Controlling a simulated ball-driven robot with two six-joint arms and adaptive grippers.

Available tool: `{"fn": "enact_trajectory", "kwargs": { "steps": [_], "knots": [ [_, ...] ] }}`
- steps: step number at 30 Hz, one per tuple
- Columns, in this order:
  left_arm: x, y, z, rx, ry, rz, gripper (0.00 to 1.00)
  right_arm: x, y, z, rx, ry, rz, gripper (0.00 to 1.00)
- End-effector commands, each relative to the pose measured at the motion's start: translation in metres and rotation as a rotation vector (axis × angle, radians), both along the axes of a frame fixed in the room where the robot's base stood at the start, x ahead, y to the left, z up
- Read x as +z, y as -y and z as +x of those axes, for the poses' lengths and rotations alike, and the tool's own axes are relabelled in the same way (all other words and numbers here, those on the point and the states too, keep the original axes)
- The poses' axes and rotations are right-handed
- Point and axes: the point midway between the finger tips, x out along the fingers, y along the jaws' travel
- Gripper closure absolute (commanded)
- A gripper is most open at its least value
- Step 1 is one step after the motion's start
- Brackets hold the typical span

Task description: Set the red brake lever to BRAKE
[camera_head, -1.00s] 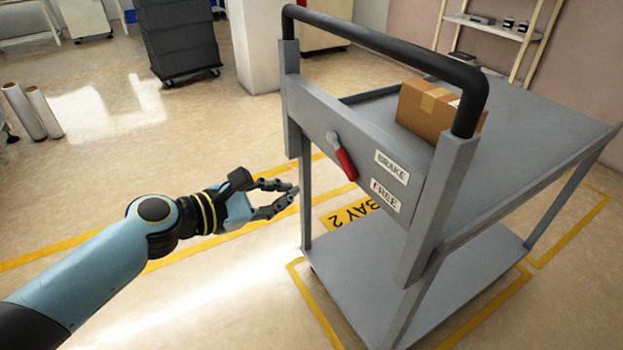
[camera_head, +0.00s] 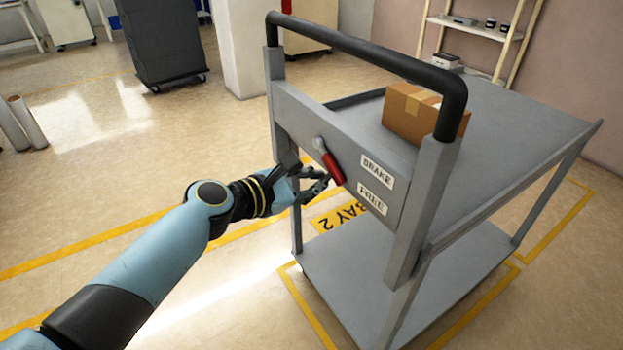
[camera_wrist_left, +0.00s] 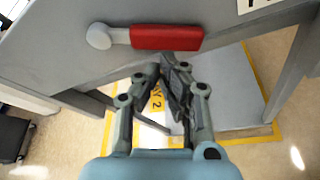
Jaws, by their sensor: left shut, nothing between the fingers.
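The red brake lever (camera_head: 333,167) hangs from a light grey pivot on the cart's end panel. Its handle slants down and to the right, nearer the FREE label (camera_head: 375,198) than the BRAKE label (camera_head: 377,170) above it. My left gripper (camera_head: 322,182) is shut and empty, just below and left of the lever's handle. In the left wrist view, the red handle (camera_wrist_left: 167,38) lies across the picture beyond the fingertips of my left gripper (camera_wrist_left: 163,74). I cannot tell whether they touch it. My right gripper is in neither view.
The grey cart (camera_head: 400,285) has a black push bar (camera_head: 385,55) above the panel and an upright post on each side. A cardboard box (camera_head: 415,112) sits on its top shelf. Yellow floor lines surround it.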

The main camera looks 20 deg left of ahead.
Motion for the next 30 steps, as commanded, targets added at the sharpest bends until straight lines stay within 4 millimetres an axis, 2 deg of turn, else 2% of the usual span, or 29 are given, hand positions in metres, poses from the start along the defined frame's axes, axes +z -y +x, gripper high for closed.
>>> {"fn": "enact_trajectory", "kwargs": {
  "steps": [9,30],
  "knots": [
    [0.0,0.0,0.0,0.0,-0.003,-0.004,1.0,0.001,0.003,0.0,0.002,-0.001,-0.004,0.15],
    [0.005,0.005,-0.004,-0.001,-0.078,-0.099,1.0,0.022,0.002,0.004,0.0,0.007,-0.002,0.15]
  ]
}}
